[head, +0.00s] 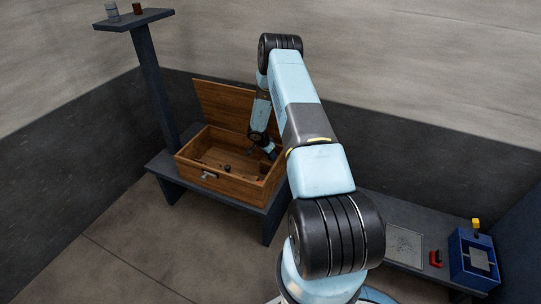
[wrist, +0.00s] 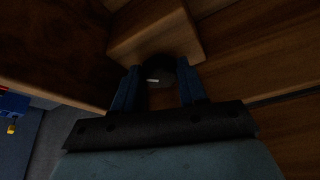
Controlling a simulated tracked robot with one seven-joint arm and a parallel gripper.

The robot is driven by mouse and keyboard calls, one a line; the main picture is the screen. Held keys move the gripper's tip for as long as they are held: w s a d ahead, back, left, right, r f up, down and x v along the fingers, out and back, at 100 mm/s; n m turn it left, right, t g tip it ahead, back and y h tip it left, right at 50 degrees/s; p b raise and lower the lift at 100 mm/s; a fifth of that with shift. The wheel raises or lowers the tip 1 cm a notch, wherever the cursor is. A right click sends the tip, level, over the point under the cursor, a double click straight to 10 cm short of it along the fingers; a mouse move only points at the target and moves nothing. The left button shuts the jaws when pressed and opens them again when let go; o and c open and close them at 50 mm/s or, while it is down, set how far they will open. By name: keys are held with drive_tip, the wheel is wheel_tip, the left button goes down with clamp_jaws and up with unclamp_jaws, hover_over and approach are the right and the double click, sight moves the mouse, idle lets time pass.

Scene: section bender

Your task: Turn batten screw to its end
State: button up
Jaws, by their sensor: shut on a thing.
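A wooden box (head: 228,186) stands on a dark bench with its lid (head: 224,104) raised against the back. My arm reaches into its right rear part, where my gripper (head: 271,154) is small and partly hidden. In the wrist view my gripper (wrist: 160,78) has its two blue fingers on either side of a dark round screw head (wrist: 158,66), shut on it. The screw head sits against a light wooden batten (wrist: 150,32). The screw's shank and how far it is in cannot be seen.
A small dark round knob (head: 227,168) shows inside the box, and a metal latch (head: 208,175) is on its front. A tall dark post (head: 153,85) with a small shelf rises at left. At lower right, a bench carries a blue bin (head: 459,262) and a red object (head: 435,259).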

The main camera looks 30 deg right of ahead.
drive_tip(key=m+g, duration=0.1)
drive_tip(key=m, duration=0.1)
drive_tip(key=w+m+g, duration=0.1)
drive_tip(key=m, duration=0.2)
drive_tip(key=shift+a+r, duration=0.1)
drive_tip(key=shift+a, duration=0.05)
drive_tip(key=shift+w+r+m+g, duration=0.1)
drive_tip(key=shift+m+g, duration=0.15)
drive_tip(key=shift+m, duration=0.5)
drive_tip(key=shift+w+f+m+g, duration=0.1)
drive_tip(key=shift+m+g, duration=0.1)
drive_tip(key=shift+m, duration=0.5)
drive_tip(key=shift+w+r+m+g, duration=0.1)
drive_tip(key=shift+m+g, duration=0.15)
drive_tip(key=shift+m, duration=0.5)
drive_tip(key=o, duration=0.7)
drive_tip(key=shift+o, duration=0.5)
drive_tip(key=shift+s, duration=0.1)
drive_tip(key=shift+r, duration=0.35)
drive_tip(key=shift+w+a+r, duration=0.3)
drive_tip(key=shift+a+r, duration=0.05)
drive_tip(key=shift+r, duration=0.15)
drive_tip(key=shift+w+a+r, duration=0.3)
drive_tip(key=shift+r, duration=0.15)
drive_tip(key=w+a, duration=0.5)
drive_tip(key=a, duration=0.4)
drive_tip(key=shift+w+a, duration=0.35)
